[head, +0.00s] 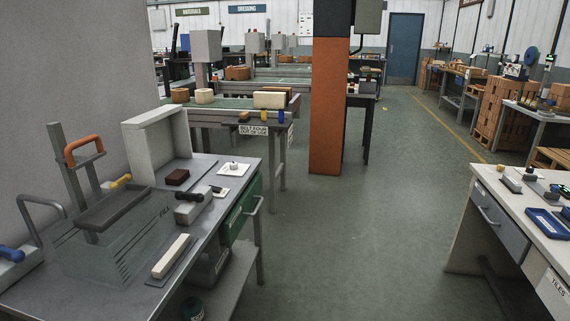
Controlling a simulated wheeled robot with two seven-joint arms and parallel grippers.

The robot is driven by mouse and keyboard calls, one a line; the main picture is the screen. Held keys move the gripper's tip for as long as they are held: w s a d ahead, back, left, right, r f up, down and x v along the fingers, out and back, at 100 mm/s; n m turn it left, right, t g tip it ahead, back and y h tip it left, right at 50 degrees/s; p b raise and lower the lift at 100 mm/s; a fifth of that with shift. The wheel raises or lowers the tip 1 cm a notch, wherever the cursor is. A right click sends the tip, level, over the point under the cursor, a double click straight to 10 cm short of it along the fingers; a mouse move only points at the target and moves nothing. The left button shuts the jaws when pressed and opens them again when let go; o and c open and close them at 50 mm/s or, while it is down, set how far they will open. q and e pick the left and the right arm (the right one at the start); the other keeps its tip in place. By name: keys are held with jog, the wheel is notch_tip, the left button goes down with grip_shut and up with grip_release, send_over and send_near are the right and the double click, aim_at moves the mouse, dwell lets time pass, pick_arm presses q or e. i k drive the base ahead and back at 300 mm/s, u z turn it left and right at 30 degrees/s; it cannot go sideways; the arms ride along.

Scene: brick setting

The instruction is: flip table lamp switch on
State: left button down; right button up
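I cannot make out a table lamp or its switch in the head view. A small white square plate with a rounded grey knob on it (233,168) lies on the grey workbench (215,205) at left; I cannot tell whether it is a switch. Neither of my grippers is in view.
The workbench also holds an orange-handled press (84,150), a brown block (177,177) and a cream bar (171,256). An orange pillar (329,105) stands mid-view. A pale desk (505,205) with a blue tray (546,223) is at right. The green floor (370,230) between is clear.

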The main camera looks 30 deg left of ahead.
aim_at(215, 189)
jog(key=u, duration=0.3)
jog(key=i, duration=1.5)
jog(key=u, duration=0.85)
